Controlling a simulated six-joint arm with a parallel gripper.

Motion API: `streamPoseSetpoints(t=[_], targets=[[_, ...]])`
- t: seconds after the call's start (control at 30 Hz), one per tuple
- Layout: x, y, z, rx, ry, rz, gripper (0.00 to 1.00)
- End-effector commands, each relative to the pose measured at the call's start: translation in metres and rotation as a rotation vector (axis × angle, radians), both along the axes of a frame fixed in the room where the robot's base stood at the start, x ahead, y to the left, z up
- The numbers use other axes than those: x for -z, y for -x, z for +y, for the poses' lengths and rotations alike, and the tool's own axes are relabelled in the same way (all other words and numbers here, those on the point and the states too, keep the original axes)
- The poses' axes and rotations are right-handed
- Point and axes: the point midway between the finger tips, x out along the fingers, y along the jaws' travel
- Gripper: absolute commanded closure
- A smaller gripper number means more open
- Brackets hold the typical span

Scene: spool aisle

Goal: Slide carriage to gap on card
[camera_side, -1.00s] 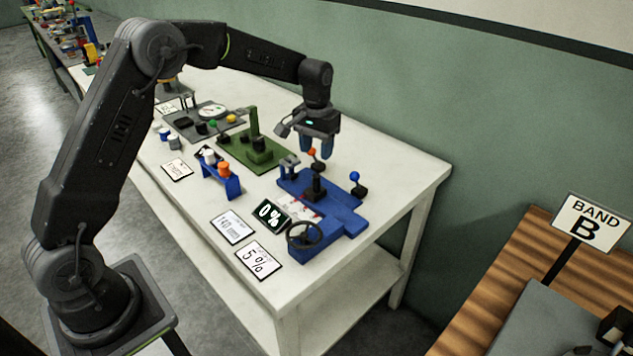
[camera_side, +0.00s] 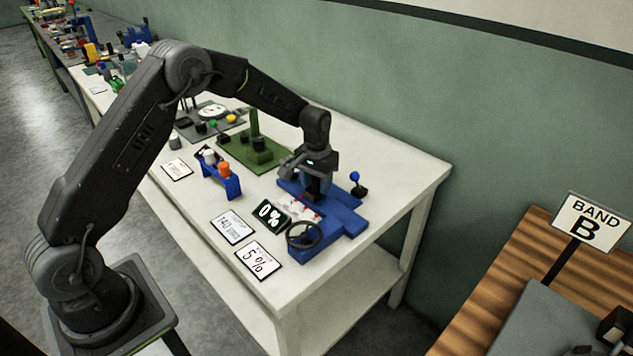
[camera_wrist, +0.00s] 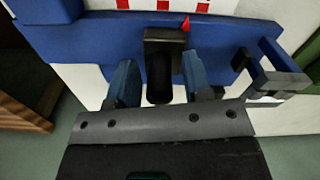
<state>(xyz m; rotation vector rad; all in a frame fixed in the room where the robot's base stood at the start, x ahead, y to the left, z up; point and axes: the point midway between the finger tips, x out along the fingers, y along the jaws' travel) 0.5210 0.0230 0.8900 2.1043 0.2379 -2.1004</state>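The blue slide bench (camera_side: 345,217) stands near the front right of the white table, with a black handwheel (camera_side: 304,235) at its near end. In the wrist view the black carriage (camera_wrist: 165,38) sits on the blue rail (camera_wrist: 100,38) beside a red pointer (camera_wrist: 186,23) and a red-and-white scale. A dark post rises from the carriage. My gripper (camera_wrist: 162,82) is open, with one blue finger on each side of the post and gaps visible. In the side view my gripper (camera_side: 316,188) hides the carriage. One card (camera_side: 232,227) seems to read 140 mm, another (camera_side: 258,261) 5 %.
A display (camera_side: 270,213) reads 0 %. A blue-knobbed lever (camera_side: 357,184) stands right of the bench. A blue rack (camera_side: 220,180) and a green fixture (camera_side: 255,150) stand to the left. A grey bracket (camera_wrist: 270,78) is close to the right finger.

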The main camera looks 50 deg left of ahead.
Motion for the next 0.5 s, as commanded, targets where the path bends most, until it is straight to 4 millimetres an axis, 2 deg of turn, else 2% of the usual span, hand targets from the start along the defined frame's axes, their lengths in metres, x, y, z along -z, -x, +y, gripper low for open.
streamPoseSetpoints(t=[0.07,0.43,0.5], targets=[[-0.0002,0.0,0.0,0.0,0.0,0.0,0.62],[-0.0004,0.0,0.0,0.0,0.0,0.0,0.98],[-0.0004,0.0,0.0,0.0,0.0,0.0,1.0]])
